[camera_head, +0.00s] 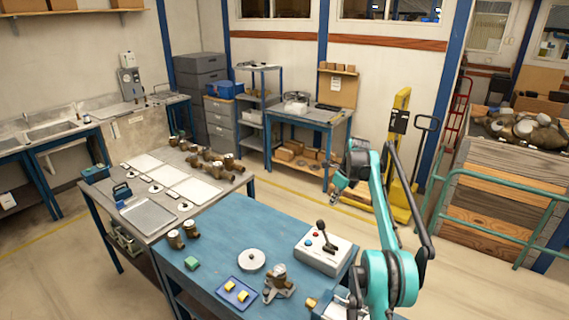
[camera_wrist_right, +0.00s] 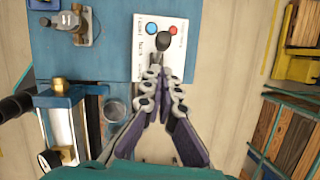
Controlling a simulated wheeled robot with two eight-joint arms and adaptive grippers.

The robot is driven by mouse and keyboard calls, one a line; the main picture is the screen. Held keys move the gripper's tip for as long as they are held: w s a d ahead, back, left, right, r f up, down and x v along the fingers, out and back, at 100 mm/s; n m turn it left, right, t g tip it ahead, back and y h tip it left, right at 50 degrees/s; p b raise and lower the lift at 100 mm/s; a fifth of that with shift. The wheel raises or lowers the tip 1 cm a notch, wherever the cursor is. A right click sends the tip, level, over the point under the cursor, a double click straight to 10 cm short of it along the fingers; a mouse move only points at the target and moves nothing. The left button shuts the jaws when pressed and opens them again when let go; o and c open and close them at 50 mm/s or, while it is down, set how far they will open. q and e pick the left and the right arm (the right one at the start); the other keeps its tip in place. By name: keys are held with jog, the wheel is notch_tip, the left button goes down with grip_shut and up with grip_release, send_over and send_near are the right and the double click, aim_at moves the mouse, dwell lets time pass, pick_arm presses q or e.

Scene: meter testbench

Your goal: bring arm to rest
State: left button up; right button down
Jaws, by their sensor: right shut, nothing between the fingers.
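My right arm (camera_head: 378,215) is teal and rises at the right of the blue bench (camera_head: 215,240). My right gripper (camera_head: 341,182) is up in the air above and behind the control box (camera_head: 318,260), apart from everything. In the wrist view the right gripper (camera_wrist_right: 163,82) has its fingers together, with nothing between them. The control box, with a black lever and red and blue buttons, shows beyond the fingertips in the wrist view (camera_wrist_right: 178,62). My left gripper is not in the pictures.
On the blue bench are a brass valve body (camera_head: 279,283), a white disc (camera_head: 251,260), a blue tray (camera_head: 237,293) and a green block (camera_head: 192,263). A grey table (camera_head: 150,215) with meters adjoins it. A yellow lift (camera_head: 399,160) stands behind my arm. The floor between is free.

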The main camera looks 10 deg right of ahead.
jog(key=s+a+n+t+h+b, duration=0.1)
jog(key=s+a+n+t+b, duration=0.1)
jog(key=s+a+n+b, duration=1.2)
pick_arm(q)
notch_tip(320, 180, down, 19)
jog(key=b, duration=0.4)
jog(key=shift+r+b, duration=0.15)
jog(key=shift+b, duration=0.2)
pick_arm(e)
jog(key=s+a+f+n+t, duration=0.1)
jog(key=s+a+f+n, duration=0.2)
jog(key=s+f+n, duration=0.4)
jog(key=s+a+f+n, duration=0.4)
jog(key=s+f+n, duration=0.4)
jog(key=s, duration=1.4)
notch_tip(320, 180, down, 6)
jog(key=shift+s+a+r+t, duration=0.1)
jog(key=shift+s+a+t, duration=0.15)
jog(key=shift+t, duration=0.15)
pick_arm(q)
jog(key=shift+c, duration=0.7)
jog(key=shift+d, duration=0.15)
pick_arm(e)
jog(key=shift+d, duration=0.1)
